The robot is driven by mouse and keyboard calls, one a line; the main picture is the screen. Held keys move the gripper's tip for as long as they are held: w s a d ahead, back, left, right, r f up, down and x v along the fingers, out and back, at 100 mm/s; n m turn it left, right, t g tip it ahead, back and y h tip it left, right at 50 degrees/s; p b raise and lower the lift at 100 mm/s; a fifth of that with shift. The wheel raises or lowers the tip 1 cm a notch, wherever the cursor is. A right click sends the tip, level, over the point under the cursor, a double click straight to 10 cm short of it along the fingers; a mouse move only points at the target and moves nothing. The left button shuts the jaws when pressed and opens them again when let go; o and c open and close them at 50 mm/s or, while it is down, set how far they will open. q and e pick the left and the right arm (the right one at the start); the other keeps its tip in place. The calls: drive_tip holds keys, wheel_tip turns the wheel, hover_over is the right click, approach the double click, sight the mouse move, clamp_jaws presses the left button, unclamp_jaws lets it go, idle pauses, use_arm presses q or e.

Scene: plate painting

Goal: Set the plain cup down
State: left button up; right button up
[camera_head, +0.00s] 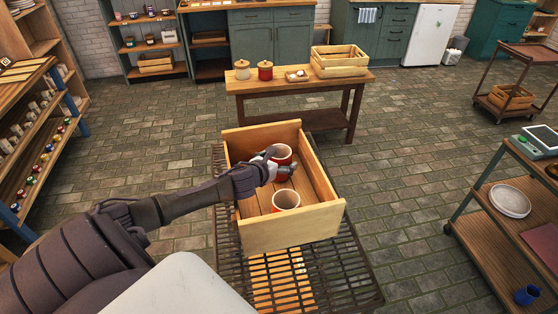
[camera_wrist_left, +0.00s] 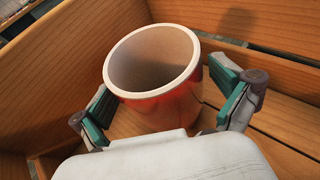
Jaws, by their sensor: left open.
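A red cup with a pale rim (camera_head: 283,151) stands upright at the back of the wooden crate (camera_head: 292,231). My left gripper (camera_head: 272,164) is inside the crate at this cup. In the left wrist view the same cup (camera_wrist_left: 165,104) sits between the two green-padded fingers (camera_wrist_left: 168,107), which are spread with gaps beside it. I cannot tell which cup is the plain one. My right gripper is not in view.
The crate rests on a dark slatted stand (camera_head: 335,270). Its boards lie bare around the cups. A wooden table (camera_head: 300,84) with two jars and another crate stands behind. A shelf cart (camera_head: 510,215) is at the right, shelves (camera_head: 40,130) at the left.

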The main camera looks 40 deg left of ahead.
use_arm(q)
drive_tip(key=shift+r, duration=0.35)
drive_tip(key=shift+r+p, duration=0.55)
drive_tip(key=b+v, duration=0.1)
drive_tip(key=v, duration=1)
drive_tip(key=shift+s+b, duration=0.35)
drive_tip(key=shift+s, duration=0.1)
